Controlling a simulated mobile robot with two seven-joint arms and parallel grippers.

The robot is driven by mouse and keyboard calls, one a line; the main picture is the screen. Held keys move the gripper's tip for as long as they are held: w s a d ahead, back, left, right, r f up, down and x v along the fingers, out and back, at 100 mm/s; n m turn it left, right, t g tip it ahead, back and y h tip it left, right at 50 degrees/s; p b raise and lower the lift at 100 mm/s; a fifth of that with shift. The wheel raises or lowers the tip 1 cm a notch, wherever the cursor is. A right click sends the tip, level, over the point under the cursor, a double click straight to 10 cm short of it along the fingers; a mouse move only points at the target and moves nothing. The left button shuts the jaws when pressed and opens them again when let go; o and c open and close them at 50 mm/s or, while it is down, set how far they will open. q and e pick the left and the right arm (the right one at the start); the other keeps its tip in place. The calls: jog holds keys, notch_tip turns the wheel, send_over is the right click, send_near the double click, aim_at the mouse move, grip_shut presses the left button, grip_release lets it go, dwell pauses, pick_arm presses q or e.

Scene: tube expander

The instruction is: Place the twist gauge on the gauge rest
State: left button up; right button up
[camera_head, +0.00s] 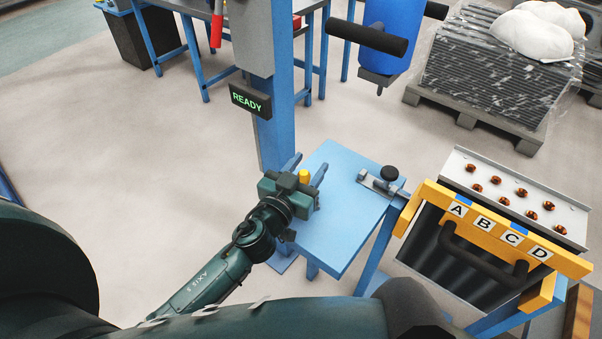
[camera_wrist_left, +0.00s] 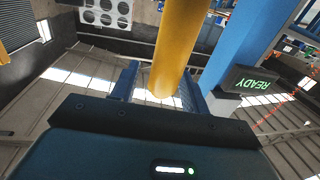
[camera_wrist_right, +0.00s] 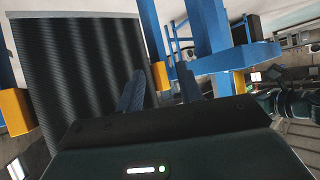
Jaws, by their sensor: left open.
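My left gripper (camera_head: 305,172) is open in the head view, beside the left edge of the small blue table. A yellow cylinder (camera_head: 304,177) shows at its fingers; I cannot tell for sure whether this is the twist gauge. In the left wrist view the yellow cylinder (camera_wrist_left: 174,45) runs from the top edge down to the space between the spread fingers. Contact with the fingers is unclear. A grey metal fixture (camera_head: 376,184) with a black knob (camera_head: 389,173) sits at the table's right back; it may be the gauge rest. My right gripper (camera_wrist_right: 158,85) is open and empty.
The blue table (camera_head: 335,225) has clear room left of the fixture. A blue post (camera_head: 275,130) with a READY sign (camera_head: 250,100) stands behind. A yellow-framed case lettered A to D (camera_head: 482,222) stands right. A blue cylinder with black handles (camera_head: 388,40) hangs above.

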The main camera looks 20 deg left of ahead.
pick_arm(q)
jog(key=shift+s, duration=0.2)
jog(key=s+a+b, duration=0.2)
jog(key=s+b, duration=0.1)
jog(key=s, duration=0.8)
jog(key=s+d+f+g, duration=0.1)
jog(key=s+f+g, duration=0.2)
jog(key=f, duration=0.3)
jog(key=s+d+f+m+g, duration=0.1)
jog(key=s+d+f+g, duration=0.1)
jog(key=f, duration=0.5)
jog(key=s+g, duration=0.1)
jog(key=s, duration=0.1)
jog(key=shift+s+h, duration=0.35)
jog(key=shift+h, duration=0.05)
pick_arm(e)
jog(key=shift+a+f, duration=0.3)
jog(key=shift+f, duration=0.3)
pick_arm(q)
jog(key=shift+r, duration=0.1)
pick_arm(e)
jog(key=shift+r, duration=0.1)
